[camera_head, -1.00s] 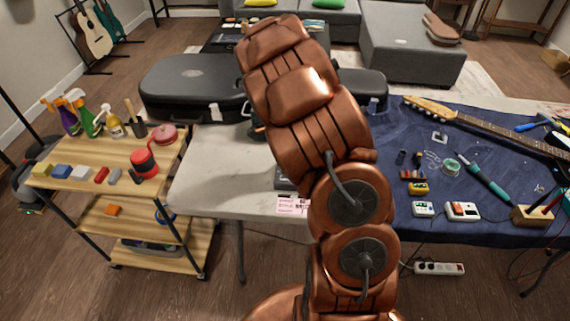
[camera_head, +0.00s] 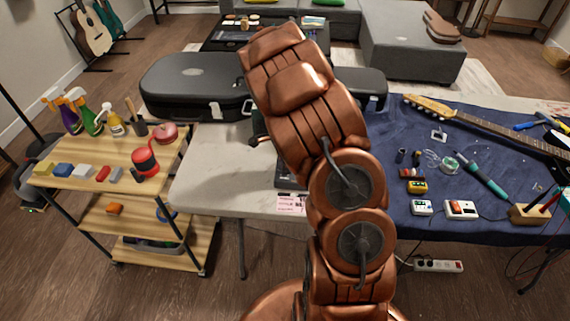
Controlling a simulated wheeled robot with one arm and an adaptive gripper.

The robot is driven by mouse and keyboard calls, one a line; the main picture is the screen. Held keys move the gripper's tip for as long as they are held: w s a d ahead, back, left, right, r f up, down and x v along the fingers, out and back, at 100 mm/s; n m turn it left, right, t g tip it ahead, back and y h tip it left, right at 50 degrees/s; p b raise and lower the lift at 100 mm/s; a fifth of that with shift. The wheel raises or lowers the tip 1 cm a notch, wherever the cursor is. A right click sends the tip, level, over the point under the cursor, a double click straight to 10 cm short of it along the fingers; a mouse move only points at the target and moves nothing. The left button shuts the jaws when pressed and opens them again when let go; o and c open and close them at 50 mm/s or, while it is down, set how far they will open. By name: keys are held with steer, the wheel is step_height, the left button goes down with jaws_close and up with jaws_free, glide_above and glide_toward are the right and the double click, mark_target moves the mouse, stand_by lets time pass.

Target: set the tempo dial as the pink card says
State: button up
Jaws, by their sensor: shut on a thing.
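A dark device (camera_head: 288,177) sits just behind the card, mostly covered by my arm. The tempo dial is hidden from view. Only a dark side part of my gripper (camera_head: 258,139) shows, left of my copper arm and over the table near the device. Its fingertips are behind the arm. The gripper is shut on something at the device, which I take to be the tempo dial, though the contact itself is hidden.
A black guitar case (camera_head: 195,85) lies along the table's back. A blue mat (camera_head: 420,135) on the right holds a guitar neck, tools and small meters. A wooden cart (camera_head: 130,160) with bottles and blocks stands left. The white tabletop (camera_head: 215,165) left of my arm is clear.

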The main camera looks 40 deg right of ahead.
jaws_close()
steer(key=shift+f+n+b, duration=0.1)
steer(key=shift+n+b, duration=0.3)
steer(key=shift+b, duration=0.05)
steer(key=n+b, duration=0.3)
steer(key=shift+f+n+b, duration=0.15)
steer(key=shift+n+b, duration=0.15)
steer(key=shift+n, duration=0.1)
steer(key=n+b, duration=0.2)
steer(key=n, duration=0.1)
steer(key=shift+b, duration=0.3)
steer(key=shift+r+n+b, duration=0.15)
steer(key=shift+n+b, duration=0.4)
steer(key=shift+n, duration=0.5)
steer(key=shift+r+n+b, duration=0.1)
steer(key=shift+n+b, duration=0.4)
steer(key=shift+n, duration=0.55)
steer(key=o, duration=0.7)
jaws_free()
